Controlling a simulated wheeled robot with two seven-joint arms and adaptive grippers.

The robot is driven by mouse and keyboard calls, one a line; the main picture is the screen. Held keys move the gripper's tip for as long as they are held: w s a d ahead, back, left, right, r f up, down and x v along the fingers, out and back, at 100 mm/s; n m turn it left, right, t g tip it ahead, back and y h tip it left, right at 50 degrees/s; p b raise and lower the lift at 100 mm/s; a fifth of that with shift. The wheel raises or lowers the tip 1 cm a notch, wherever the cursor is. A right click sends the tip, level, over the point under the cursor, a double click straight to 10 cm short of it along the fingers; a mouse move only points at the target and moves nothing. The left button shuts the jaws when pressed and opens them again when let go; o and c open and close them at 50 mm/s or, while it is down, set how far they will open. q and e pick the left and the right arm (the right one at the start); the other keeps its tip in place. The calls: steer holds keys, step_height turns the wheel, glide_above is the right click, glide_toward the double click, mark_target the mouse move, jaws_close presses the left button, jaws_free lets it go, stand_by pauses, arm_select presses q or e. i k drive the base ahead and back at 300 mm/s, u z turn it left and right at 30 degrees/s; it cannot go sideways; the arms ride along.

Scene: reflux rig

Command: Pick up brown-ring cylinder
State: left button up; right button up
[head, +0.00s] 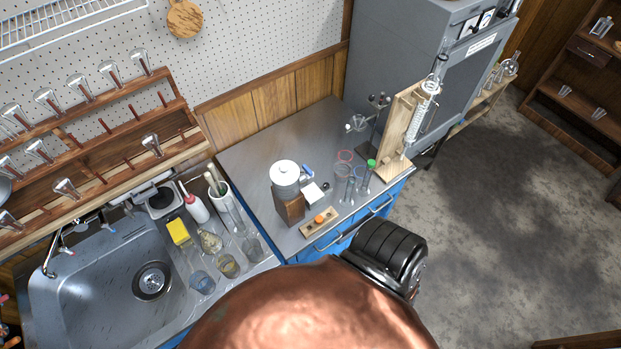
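A small group of clear glass cylinders (349,190) stands upright near the front right of the grey bench (257,153). A red ring (344,156) shows on one glass vessel there, a blue ring (360,172) on another, and a green top (371,163) on a third. I cannot make out a brown ring at this size, so I cannot tell which cylinder carries it. Neither of my grippers is in view. The bottom middle of the view is blocked by a copper-coloured dome and a black ribbed part.
A wooden stand with a glass condenser (424,105) rises behind the cylinders. The sink (100,262) is at left. The bench's back left is clear.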

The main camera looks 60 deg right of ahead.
mark_target(364, 189)
steer(key=u, duration=0.8)
steer(key=k, duration=0.75)
steer(key=z, duration=1.05)
